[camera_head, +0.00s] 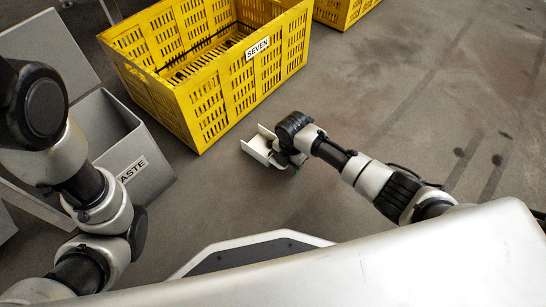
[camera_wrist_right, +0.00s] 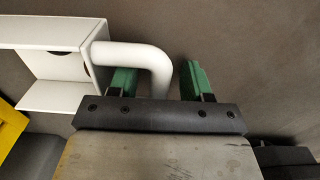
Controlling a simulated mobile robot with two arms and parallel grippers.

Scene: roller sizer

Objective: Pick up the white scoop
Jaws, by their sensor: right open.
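The white scoop (camera_head: 258,148) lies near the floor, just in front of the yellow crate in the head view. In the right wrist view the scoop (camera_wrist_right: 60,95) is at the left, with its bent tubular handle (camera_wrist_right: 130,54) running right and curving down between the green fingers. My right gripper (camera_wrist_right: 157,66) is open around the handle's bent end; the left finger is close to the handle and a gap shows at the right finger. In the head view the gripper's fingers are mostly hidden by the wrist. My left arm shows at the left, but its gripper does not.
A yellow slatted crate (camera_head: 228,92) labelled SEVEN stands just behind the scoop. A grey bin (camera_head: 150,172), its label partly hidden, is at the left. Another yellow crate (camera_head: 340,10) is at the top. The floor at the right is clear.

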